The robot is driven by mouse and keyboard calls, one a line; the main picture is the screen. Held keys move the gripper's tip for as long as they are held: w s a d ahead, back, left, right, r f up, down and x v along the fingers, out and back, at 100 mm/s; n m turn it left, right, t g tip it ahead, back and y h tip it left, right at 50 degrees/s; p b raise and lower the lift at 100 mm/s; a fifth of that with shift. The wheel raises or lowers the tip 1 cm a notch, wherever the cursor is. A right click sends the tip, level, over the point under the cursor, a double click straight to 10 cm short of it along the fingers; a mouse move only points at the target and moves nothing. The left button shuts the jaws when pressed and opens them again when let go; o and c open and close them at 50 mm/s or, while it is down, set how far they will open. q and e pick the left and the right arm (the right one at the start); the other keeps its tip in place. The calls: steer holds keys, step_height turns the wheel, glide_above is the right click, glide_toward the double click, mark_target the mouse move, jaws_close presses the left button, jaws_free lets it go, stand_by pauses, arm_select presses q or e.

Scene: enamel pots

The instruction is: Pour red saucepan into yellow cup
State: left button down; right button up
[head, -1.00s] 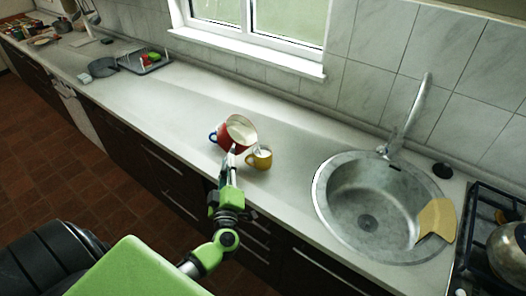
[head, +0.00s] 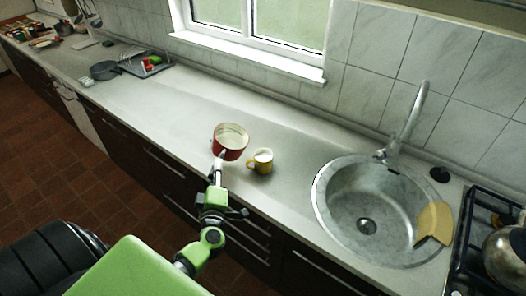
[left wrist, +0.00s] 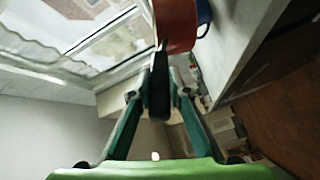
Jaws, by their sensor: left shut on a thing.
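The red saucepan (head: 231,142) is nearly upright just left of the yellow cup, its pale inside facing up. My left gripper (head: 218,170) is shut on its handle, on the near side. In the left wrist view the red saucepan (left wrist: 175,22) shows at the top, with the shut left gripper (left wrist: 159,72) below it. The yellow cup (head: 262,164) stands upright on the counter, with something white inside. I cannot tell whether the saucepan touches the counter. My right gripper is out of view.
A blue part (left wrist: 204,14) shows beside the saucepan; I cannot tell what it belongs to. A round sink (head: 330,200) with a yellow-tan board (head: 434,222) lies to the right, then a stove (head: 466,235). A grey pan (head: 104,71) lies at the left. The counter between is clear.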

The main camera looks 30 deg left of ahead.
arm_select(q)
steer(key=shift+a+r+n, duration=0.6)
steer(key=shift+r, duration=0.3)
steer(key=shift+f, duration=0.25)
steer(key=shift+a+r+n+p, duration=0.25)
steer(key=shift+a+n+p, duration=0.05)
steer(key=shift+p, duration=0.05)
step_height(320, 180, up, 7)
steer(key=a+n+h, duration=0.1)
steer(key=a+n, duration=0.1)
steer(key=shift+s+f, duration=0.2)
steer(key=shift+s, duration=0.15)
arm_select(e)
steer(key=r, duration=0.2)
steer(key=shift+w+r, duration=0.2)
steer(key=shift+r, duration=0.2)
arm_select(q)
steer(key=shift+a, duration=0.1)
